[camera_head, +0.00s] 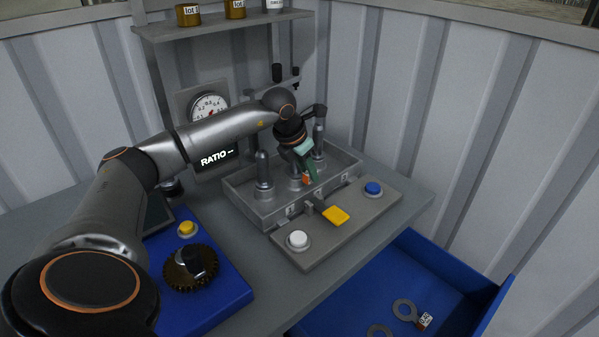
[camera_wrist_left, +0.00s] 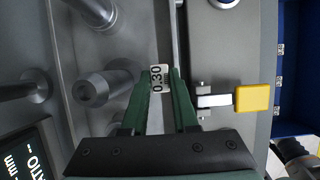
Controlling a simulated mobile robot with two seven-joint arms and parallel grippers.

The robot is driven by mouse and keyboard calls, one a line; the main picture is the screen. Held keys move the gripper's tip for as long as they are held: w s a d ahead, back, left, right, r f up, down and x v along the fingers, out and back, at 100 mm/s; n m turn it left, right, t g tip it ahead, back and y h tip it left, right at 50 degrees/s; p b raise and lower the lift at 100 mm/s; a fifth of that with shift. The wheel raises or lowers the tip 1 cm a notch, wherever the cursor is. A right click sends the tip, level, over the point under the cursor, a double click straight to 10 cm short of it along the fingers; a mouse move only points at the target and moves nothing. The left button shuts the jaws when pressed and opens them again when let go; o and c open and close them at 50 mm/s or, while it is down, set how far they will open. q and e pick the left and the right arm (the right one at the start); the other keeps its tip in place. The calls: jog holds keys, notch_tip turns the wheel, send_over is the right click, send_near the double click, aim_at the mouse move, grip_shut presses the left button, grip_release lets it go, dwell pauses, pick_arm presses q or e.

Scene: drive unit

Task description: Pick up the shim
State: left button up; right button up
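My left gripper (camera_head: 309,178) reaches down over the open grey tray (camera_head: 240,190) in the head view. In the left wrist view its two green fingers (camera_wrist_left: 162,76) are a little apart. A white tag reading 0.30 (camera_wrist_left: 158,80) shows between the fingertips. I cannot tell if the fingers press on the tag, and no shim ring shows with it. In the head view a small orange spot shows beside the fingertips. Two ring-shaped grey shims (camera_head: 404,310) lie in the blue bin (camera_head: 459,278), one with a small tag. My right gripper is not in view.
Upright posts (camera_head: 263,172) stand in the tray. In front of it is a panel with a white button (camera_head: 297,239), a blue button (camera_head: 373,188) and a yellow tab (camera_head: 336,215). A dark gear (camera_head: 178,275) sits on a blue plate (camera_head: 226,292). A shelf (camera_head: 215,25) hangs behind.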

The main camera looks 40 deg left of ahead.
pick_arm(q)
grip_shut()
jog(key=shift+r, duration=0.1)
